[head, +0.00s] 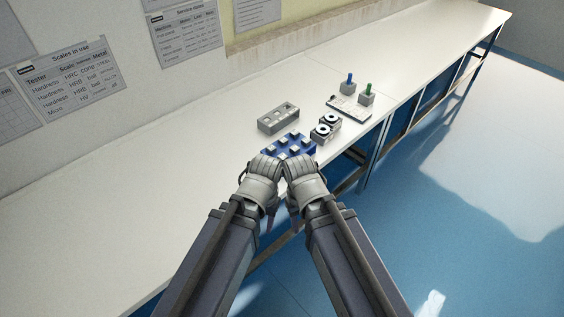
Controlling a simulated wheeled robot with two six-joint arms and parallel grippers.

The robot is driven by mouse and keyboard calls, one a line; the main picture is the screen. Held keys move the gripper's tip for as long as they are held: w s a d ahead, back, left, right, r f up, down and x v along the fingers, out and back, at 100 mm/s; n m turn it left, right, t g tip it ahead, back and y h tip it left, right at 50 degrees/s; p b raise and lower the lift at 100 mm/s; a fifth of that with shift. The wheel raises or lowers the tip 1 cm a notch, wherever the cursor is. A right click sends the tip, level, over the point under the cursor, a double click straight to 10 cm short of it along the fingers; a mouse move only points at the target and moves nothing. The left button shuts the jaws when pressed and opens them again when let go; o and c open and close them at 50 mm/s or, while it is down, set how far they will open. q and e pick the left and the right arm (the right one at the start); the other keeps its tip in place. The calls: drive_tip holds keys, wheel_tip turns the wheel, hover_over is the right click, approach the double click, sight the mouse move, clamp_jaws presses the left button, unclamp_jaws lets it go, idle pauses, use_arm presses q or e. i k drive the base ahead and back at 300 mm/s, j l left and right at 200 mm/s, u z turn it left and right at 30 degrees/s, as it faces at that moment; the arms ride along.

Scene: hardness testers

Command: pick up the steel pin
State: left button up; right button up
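I cannot make out a steel pin for certain; it may be too small to tell or hidden behind my grippers. My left gripper (266,165) and my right gripper (291,164) are close side by side at the front edge of the blue tray (311,152). The tray holds several small metal blocks. My grippers cover its near side. Their fingertips are too small and hidden to show whether they are open or shut. A grey block with several holes (269,126) lies just behind the tray.
Two grey blocks with black-and-white rings (324,131) stand right of the tray. Beyond them lie a flat pale plate (346,108) and two small stands with a blue knob (349,79) and a green knob (369,88). The white bench (130,215) is clear on the left.

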sight(283, 156)
drive_tip(key=i+l+u, duration=0.1)
drive_tip(key=i+l, duration=0.25)
drive_tip(key=i+l+u, duration=0.1)
drive_tip(key=i+l, duration=0.2)
drive_tip(key=l, duration=0.15)
drive_tip(key=i+l+u, duration=0.15)
drive_tip(key=i+l, duration=0.15)
drive_tip(key=l, duration=0.15)
drive_tip(key=i+l+u, duration=0.1)
drive_tip(key=i+l, duration=0.15)
drive_tip(key=l, duration=0.2)
drive_tip(key=i+l+u, duration=0.1)
drive_tip(key=l+u, duration=0.15)
drive_tip(key=l, duration=0.25)
drive_tip(key=l+u, duration=0.25)
drive_tip(key=l, duration=0.25)
